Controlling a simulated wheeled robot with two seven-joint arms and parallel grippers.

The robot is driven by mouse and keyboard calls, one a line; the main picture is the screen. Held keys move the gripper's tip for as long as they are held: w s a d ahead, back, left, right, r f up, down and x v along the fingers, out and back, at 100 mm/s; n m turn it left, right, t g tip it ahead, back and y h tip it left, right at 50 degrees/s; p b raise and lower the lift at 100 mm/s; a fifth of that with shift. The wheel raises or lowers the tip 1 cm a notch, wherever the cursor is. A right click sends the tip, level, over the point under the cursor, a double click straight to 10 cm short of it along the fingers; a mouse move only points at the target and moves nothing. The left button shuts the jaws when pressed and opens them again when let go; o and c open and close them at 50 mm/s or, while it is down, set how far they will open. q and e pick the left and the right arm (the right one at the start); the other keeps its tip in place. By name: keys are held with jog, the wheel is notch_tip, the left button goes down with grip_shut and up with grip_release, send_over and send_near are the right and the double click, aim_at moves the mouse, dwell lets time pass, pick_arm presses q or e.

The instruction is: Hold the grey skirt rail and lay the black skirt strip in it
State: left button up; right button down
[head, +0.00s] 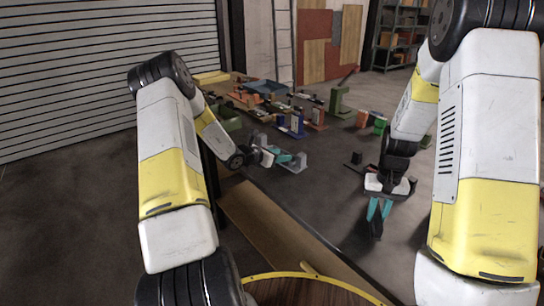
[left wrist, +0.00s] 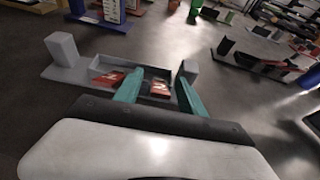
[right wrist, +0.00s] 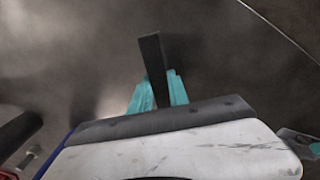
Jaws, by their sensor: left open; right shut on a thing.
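The grey skirt rail (head: 294,167) is on the dark surface in the middle of the head view. In the left wrist view the rail (left wrist: 92,62) is a shallow channel between upright grey blocks, with red-marked pieces showing inside. My left gripper (head: 272,157) is open at the rail. In the left wrist view its teal fingertips (left wrist: 158,82) are apart over the channel; contact cannot be told. My right gripper (head: 376,212) is shut on the black skirt strip (head: 377,228), pointing down, away from the rail. The strip (right wrist: 153,58) sticks out beyond the fingers in the right wrist view.
Blue (head: 297,124), green (head: 340,102) and orange (head: 317,117) stands are behind the rail, with a blue tray (head: 266,87) farther back. A small dark fixture (head: 355,160) stands behind the right gripper. The surface between the rail and right gripper is clear.

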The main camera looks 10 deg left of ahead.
pick_arm(q)
jog(key=shift+x, duration=0.75)
grip_shut()
dwell(2.0)
